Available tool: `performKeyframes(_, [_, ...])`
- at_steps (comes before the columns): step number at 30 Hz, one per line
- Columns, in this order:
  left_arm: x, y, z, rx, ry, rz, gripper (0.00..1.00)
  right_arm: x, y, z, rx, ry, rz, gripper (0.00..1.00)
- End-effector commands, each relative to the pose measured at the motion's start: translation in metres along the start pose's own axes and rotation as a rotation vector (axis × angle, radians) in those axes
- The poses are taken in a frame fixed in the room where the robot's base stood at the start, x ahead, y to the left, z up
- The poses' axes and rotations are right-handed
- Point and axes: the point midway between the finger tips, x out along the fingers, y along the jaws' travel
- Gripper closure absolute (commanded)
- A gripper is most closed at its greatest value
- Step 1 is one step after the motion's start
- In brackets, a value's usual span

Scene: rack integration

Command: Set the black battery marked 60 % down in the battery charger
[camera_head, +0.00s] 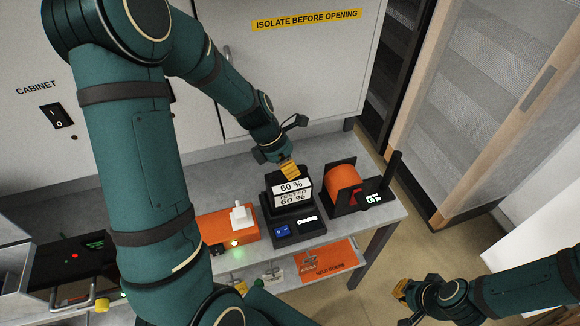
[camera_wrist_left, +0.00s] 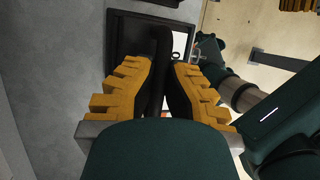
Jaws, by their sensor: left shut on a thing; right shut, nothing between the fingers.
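The black battery (camera_head: 291,199) has a white label reading "60 %" and "TESTED" and stands roughly upright over the black battery charger (camera_head: 304,230). The charger has a blue display and a "CHARGE" label on its front. Whether the battery's base rests fully in the charger is hard to tell. My left gripper (camera_head: 289,170) is shut on the top of the battery. In the left wrist view its yellow fingers (camera_wrist_left: 165,85) close around a black part of it. My right gripper (camera_head: 402,291) is shut and empty, low at the right, away from the bench.
An orange unit (camera_head: 229,227) with a white plug and green light stands left of the charger. A black holder with an orange roll (camera_head: 344,184) stands close on its right. The grey bench (camera_head: 389,212) has a little bare top at its right end. A cabinet (camera_head: 290,65) rises behind.

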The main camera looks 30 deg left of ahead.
Motion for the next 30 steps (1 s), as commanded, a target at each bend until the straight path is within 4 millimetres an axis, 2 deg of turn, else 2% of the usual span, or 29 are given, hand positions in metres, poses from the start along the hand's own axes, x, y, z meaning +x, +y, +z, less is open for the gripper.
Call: performKeyframes(30, [-0.0011,0.0002,0.0014,0.002,-0.003,0.002,1.0,-0.0048,-0.0019,-0.0007,0.0,0.0,0.0,1.0])
